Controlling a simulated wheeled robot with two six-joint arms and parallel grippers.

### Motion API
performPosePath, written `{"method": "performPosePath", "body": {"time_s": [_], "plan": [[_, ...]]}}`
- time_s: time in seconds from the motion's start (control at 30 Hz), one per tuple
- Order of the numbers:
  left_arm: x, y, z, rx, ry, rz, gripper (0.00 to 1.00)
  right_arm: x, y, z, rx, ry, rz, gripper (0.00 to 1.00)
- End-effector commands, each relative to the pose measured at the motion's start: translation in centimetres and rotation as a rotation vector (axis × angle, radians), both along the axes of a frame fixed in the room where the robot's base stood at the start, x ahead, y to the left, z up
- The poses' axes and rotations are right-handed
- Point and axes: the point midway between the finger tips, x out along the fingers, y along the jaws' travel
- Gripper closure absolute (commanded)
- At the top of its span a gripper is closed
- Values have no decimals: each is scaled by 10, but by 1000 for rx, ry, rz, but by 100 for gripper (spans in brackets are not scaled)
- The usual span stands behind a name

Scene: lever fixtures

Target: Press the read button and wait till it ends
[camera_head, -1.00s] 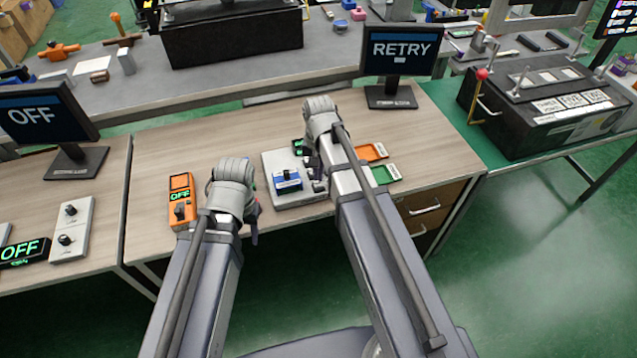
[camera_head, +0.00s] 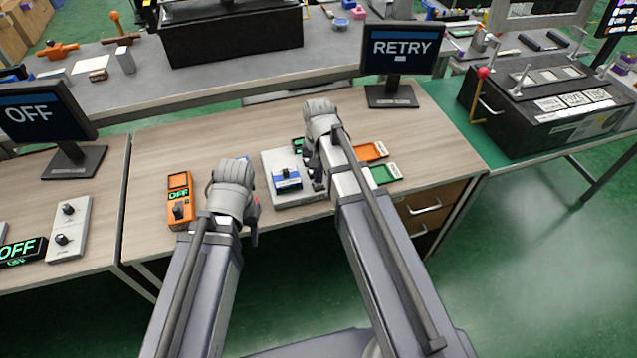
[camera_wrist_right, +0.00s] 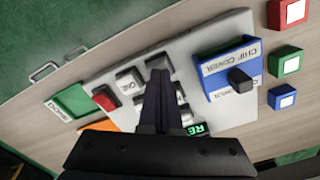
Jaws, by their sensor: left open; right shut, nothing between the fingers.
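The light grey panel (camera_head: 272,170) lies on the wooden desk and carries a blue chip cover block (camera_head: 287,180). In the right wrist view the panel (camera_wrist_right: 205,42) has a red button (camera_wrist_right: 104,98) and grey buttons, one (camera_wrist_right: 130,82) beside the red one and another (camera_wrist_right: 159,63) by my fingertips. I cannot read which is the read button. My right gripper (camera_wrist_right: 158,76) is shut and empty over the buttons, partly hiding some and the green-lit display (camera_wrist_right: 195,129). Contact is unclear. My left gripper (camera_head: 254,215) is open, left of the panel.
An orange device (camera_head: 181,202) stands left of my left gripper. Orange (camera_head: 370,152) and green (camera_head: 384,174) trays lie right of the panel. Another monitor (camera_head: 40,115) reads OFF. Small red, green and blue blocks (camera_wrist_right: 284,64) sit beside the panel.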

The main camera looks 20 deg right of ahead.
Motion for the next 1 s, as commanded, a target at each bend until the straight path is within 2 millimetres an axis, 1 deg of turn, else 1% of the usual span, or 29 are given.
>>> {"method": "performPosePath", "body": {"time_s": [0.27, 0.47, 1.0], "plan": [[0, 0, -6, 0, 0, 0, 50, 0, 0, -6, 0, 0, 0, 100], [0, 0, -2, 0, 0, 0, 50, 0, 0, -2, 0, 0, 0, 100], [0, 0, 39, 0, 0, 0, 50, 0, 0, 39, 0, 0, 0, 100]]}}
